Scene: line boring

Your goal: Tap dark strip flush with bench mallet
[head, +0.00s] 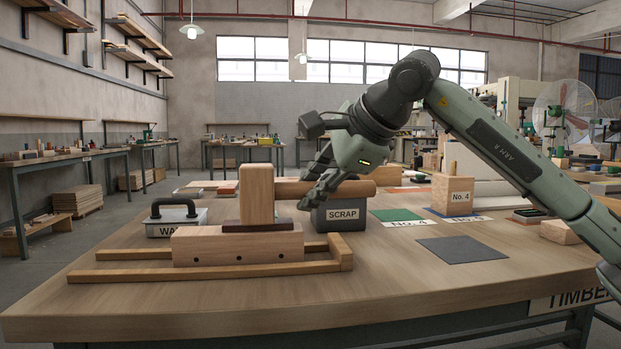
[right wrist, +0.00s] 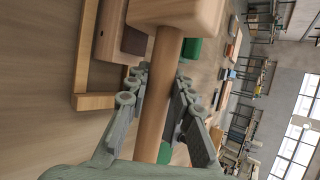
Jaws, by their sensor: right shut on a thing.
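The bench mallet has a pale wooden head (head: 257,193) and a round brown handle (head: 360,189). My right gripper (head: 318,188) is shut on the handle, to the right of the head. In the right wrist view the fingers (right wrist: 160,82) lie on both sides of the handle (right wrist: 155,115), with the head (right wrist: 178,12) beyond them. The dark strip (head: 286,226) lies along the top of a wooden block (head: 237,246) with several holes in its front. The mallet head stands upright over the strip's middle; I cannot tell whether they touch. My left gripper is out of view.
The block sits in a wooden rail frame (head: 210,272). The grey SCRAP bin (head: 350,222) is behind the gripper. The front bench is clear.

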